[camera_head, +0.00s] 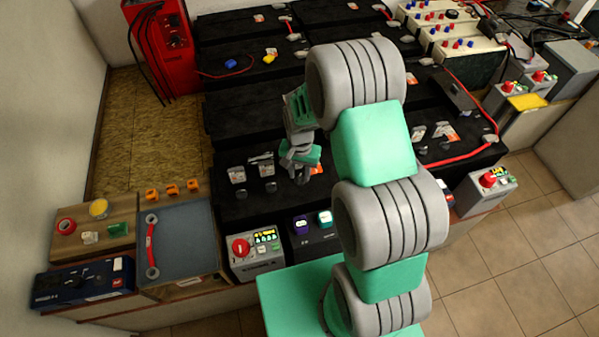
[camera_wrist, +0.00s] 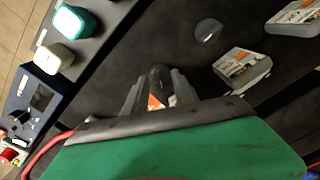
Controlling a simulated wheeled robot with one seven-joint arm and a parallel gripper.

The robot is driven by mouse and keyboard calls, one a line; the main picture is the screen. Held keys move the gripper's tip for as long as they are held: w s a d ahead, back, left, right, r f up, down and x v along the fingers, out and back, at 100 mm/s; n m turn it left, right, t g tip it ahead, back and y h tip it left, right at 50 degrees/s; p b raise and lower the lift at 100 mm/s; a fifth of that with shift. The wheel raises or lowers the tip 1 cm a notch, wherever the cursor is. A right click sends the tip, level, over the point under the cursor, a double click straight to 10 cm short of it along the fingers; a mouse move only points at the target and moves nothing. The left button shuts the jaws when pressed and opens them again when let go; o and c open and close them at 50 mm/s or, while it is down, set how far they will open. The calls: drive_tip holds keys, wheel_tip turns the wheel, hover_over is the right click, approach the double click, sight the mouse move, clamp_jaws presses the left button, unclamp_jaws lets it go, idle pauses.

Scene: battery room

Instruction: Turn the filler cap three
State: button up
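Small dark round filler caps sit on the black battery tops at the front. Two show in the head view, a left cap (camera_head: 241,194) and one beside it (camera_head: 271,187). My gripper (camera_head: 300,172) points down over the same battery row, just right of them. In the wrist view my gripper's (camera_wrist: 157,80) two grey fingers stand apart, one on each side of a dark cap (camera_wrist: 158,74). Narrow gaps seem to show beside that cap. Another cap (camera_wrist: 208,31) lies farther off, free. I cannot read any cap numbers.
Labelled grey blocks (camera_wrist: 243,68) stand close to the caps. A grey box with a red knob (camera_head: 257,252) and dark chargers (camera_head: 312,230) line the front edge. A red cable (camera_head: 462,157) runs at right.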

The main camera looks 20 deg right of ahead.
drive_tip(key=shift+f, duration=0.3)
drive_tip(key=shift+c, duration=0.4)
clamp_jaws()
